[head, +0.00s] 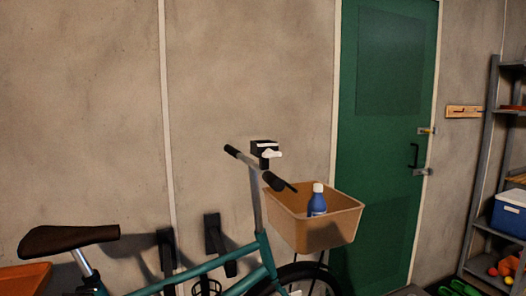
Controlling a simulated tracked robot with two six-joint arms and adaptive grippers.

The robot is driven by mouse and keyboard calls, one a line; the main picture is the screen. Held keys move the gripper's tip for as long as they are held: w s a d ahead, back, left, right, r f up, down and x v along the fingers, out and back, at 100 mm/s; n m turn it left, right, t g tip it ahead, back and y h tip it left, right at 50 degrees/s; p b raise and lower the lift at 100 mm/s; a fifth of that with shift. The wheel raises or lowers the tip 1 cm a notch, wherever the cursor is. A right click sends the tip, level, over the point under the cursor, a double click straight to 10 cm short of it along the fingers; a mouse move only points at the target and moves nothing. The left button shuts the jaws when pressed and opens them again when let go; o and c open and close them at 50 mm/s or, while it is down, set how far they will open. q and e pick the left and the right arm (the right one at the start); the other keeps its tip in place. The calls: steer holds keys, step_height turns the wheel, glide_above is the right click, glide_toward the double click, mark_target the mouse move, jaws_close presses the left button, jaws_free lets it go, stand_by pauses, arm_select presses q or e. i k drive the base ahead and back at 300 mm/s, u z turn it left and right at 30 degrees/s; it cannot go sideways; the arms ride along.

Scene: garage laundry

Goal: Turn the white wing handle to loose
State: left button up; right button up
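A small white wing-shaped handle (271,153) shows near the middle of the head view. It sits on a dark mount with a black box-like top (263,145), above the handlebar (254,167) of a teal bicycle (247,282). The handle is small in the picture, and I cannot tell its exact turned position. Neither of my grippers shows in this view, and nothing is seen touching the handle.
A tan basket (310,234) with a blue bottle (317,203) is at the bicycle's front. A brown saddle (65,238) is at left. Dark upright brackets (213,235) stand behind the frame. A green door (387,130) and a shelf rack (484,165) are at right.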

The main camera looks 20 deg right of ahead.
mark_target(268, 153)
steer(key=u, duration=1.35)
steer(key=i, duration=0.1)
steer(key=z, duration=2.7)
steer(key=k, duration=0.6)
steer(key=u, duration=1.2)
steer(key=i, duration=1)
